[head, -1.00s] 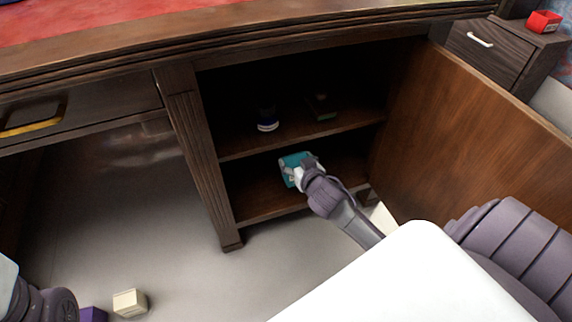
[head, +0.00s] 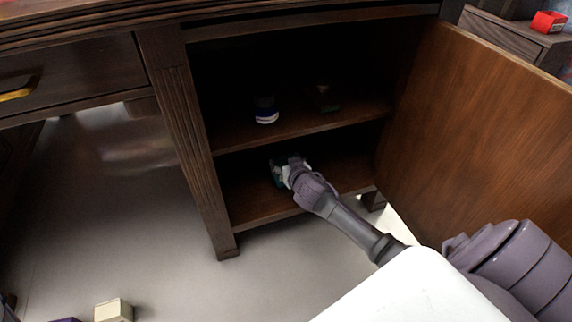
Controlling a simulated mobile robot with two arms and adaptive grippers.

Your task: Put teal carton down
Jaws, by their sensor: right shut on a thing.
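The teal carton (head: 277,172) is inside the open desk cabinet, in the lower compartment (head: 250,203). It is dark in the shade and mostly covered by my gripper. My right gripper (head: 284,171) is shut on the carton. Its arm reaches in from the lower right through the open cabinet front. I cannot tell whether the carton touches the compartment floor. My left gripper is not in view.
The upper shelf (head: 290,131) holds a blue and white container (head: 266,110) and a small dark green item (head: 328,98). The open door (head: 480,135) stands right of the arm. A cream box (head: 113,310) lies on the floor. A red item (head: 548,22) sits upper right.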

